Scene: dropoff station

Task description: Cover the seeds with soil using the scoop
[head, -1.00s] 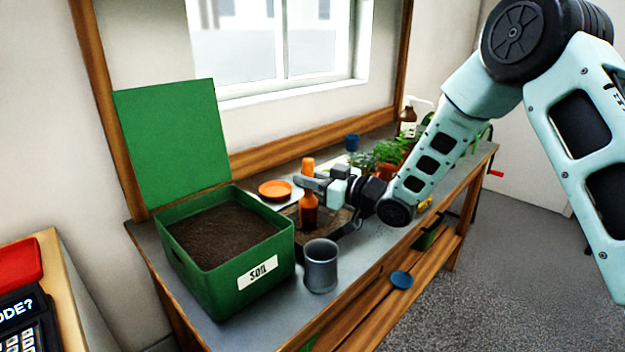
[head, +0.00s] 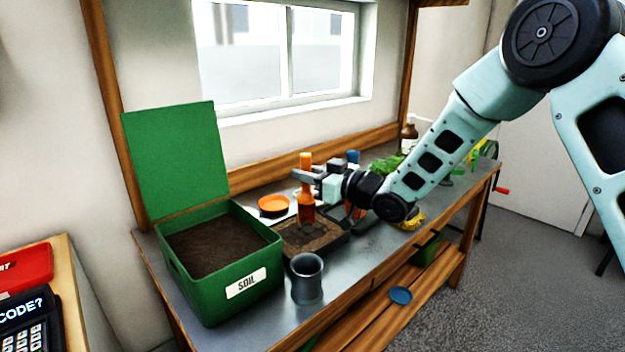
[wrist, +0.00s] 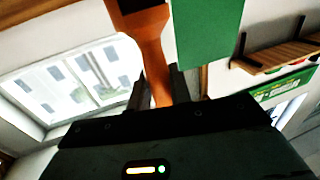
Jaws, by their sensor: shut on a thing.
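My gripper (head: 306,177) is shut on an orange scoop (head: 306,210), held upright above the seed tray (head: 327,251). The scoop (wrist: 155,60) also shows between the fingers in the wrist view, its wide end towards the top of the picture. The tray is shallow and dark, with brown soil and some darker patches; single seeds are too small to make out. The green soil bin (head: 208,290), labelled SOIL, stands open to the left, full of dark soil (head: 215,245). I cannot tell whether the scoop carries soil.
A grey cup (head: 307,284) stands near the bench's front edge, in front of the tray. An orange dish (head: 273,204) lies behind the tray. The bin's raised green lid (head: 175,160) stands at the back left. Plants (head: 388,166) and a yellow thing (head: 410,220) are to the right.

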